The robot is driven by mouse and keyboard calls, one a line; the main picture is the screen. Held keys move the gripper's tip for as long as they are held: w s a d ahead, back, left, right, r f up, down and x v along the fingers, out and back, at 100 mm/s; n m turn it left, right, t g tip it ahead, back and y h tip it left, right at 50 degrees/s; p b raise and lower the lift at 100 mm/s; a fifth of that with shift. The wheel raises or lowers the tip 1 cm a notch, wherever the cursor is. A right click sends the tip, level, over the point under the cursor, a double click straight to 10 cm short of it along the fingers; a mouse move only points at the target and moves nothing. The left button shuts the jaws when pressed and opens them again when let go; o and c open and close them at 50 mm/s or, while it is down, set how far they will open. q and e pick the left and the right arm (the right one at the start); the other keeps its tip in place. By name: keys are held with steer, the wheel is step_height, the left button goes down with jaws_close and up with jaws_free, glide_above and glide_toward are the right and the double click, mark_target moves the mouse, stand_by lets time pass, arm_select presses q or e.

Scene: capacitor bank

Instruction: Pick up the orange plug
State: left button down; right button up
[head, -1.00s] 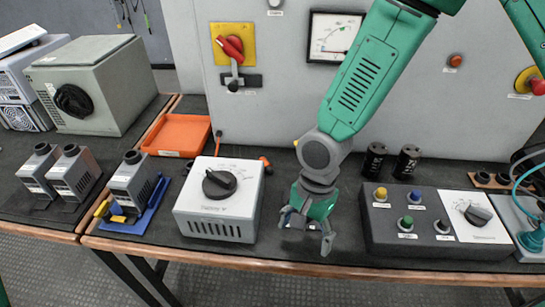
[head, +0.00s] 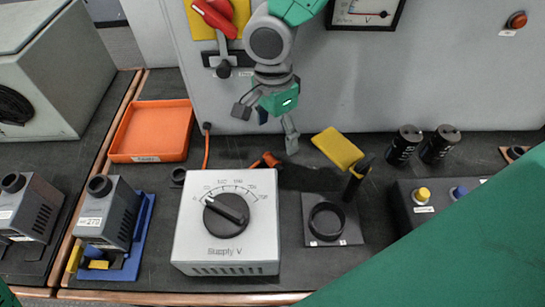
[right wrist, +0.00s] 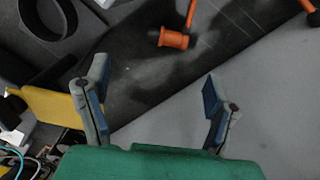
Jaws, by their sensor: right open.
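The orange plug (head: 267,160) lies on the dark bench just behind the white supply box (head: 228,222), partly hidden by it in the head view. In the right wrist view the orange plug (right wrist: 174,40) lies beyond the fingertips, between their lines, with an orange cable leading up from it. My right gripper (head: 266,126) is open and empty, near the grey panel, above and behind the plug; its spread fingers also show in the right wrist view (right wrist: 155,82). It does not touch the plug. My left gripper is not in view.
A dark ring holder (head: 326,222), a yellow piece (head: 338,149) and two black cylinders (head: 404,146) stand right of the supply box. An orange tray (head: 152,132) is at left. The grey panel (head: 400,80) rises behind the gripper, with a red-handled switch (head: 214,18).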

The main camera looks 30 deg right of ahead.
glide_above(273, 160)
steer(key=f, duration=0.5)
steer(key=shift+a+b, duration=0.2)
steer(key=shift+b, duration=0.15)
steer(key=f, duration=0.3)
steer(key=d+f+b, duration=0.1)
steer(key=f, duration=0.1)
steer(key=shift+w+f, duration=0.1)
steer(key=shift+f, duration=0.1)
steer(key=shift+a+r, duration=0.1)
steer(key=shift+a, duration=0.25)
steer(key=c, duration=0.4)
steer(key=shift+a, duration=0.1)
steer(key=c, duration=0.9)
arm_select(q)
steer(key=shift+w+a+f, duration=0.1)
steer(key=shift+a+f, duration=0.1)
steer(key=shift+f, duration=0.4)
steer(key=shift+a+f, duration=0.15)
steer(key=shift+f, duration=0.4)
arm_select(e)
steer(key=shift+c, duration=0.4)
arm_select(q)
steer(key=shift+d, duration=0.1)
arm_select(e)
steer(key=shift+d+r, duration=0.1)
steer(key=shift+d, duration=0.1)
